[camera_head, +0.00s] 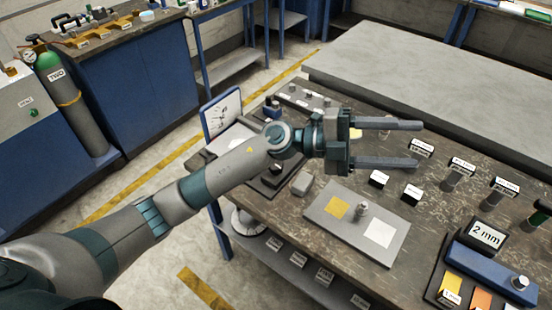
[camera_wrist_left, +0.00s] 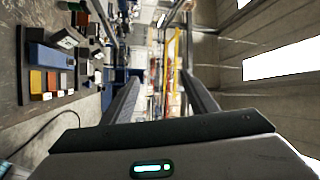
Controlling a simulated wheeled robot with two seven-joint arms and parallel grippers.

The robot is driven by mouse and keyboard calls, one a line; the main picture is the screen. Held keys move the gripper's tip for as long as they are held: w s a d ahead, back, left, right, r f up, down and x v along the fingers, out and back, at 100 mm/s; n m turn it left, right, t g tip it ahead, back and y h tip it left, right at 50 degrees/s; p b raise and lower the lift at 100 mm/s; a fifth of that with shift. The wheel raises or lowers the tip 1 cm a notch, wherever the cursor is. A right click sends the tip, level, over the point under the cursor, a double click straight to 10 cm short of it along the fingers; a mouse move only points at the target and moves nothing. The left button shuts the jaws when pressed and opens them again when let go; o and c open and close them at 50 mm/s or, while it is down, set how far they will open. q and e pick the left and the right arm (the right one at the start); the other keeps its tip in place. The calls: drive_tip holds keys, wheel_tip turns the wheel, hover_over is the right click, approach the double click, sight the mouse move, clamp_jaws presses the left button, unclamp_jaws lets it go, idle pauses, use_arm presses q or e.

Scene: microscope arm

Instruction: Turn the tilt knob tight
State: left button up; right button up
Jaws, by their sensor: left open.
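My left gripper (camera_head: 420,144) reaches in from the left over the workbench, its two fingers wide apart and pointing right. Nothing is between them. The wrist view shows the same open fingers (camera_wrist_left: 160,78), with only far background between them. I cannot pick out the tilt knob for sure. A small metal knob-like post (camera_head: 362,209) stands on a grey plate (camera_head: 330,224) below the gripper. A dark base (camera_head: 268,187) lies partly hidden under my left arm. My right gripper is not in view.
The brown workbench (camera_head: 300,205) holds several labelled black blocks, a "2 mm" display (camera_head: 486,235) and a blue bar (camera_head: 490,272) at right. A bare grey table (camera_head: 430,75) is behind.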

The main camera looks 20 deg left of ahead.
use_arm(q)
wheel_tip(320, 180, down, 5)
drive_tip(key=m+g+y, duration=0.3)
drive_tip(key=y, duration=0.2)
drive_tip(key=n+t+y, duration=0.2)
drive_tip(key=y, duration=1.3)
hover_over(277, 168)
drive_tip(key=w+a, duration=0.1)
drive_tip(key=w, duration=0.1)
wheel_tip(277, 168, down, 3)
drive_tip(key=shift+s, duration=0.2)
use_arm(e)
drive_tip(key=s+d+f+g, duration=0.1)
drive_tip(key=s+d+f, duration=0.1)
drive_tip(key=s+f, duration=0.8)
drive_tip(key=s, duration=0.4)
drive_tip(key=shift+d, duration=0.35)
use_arm(q)
wheel_tip(277, 168, down, 16)
drive_tip(key=p, duration=0.6)
drive_tip(key=shift+d+f, duration=0.1)
drive_tip(key=shift+f, duration=0.6)
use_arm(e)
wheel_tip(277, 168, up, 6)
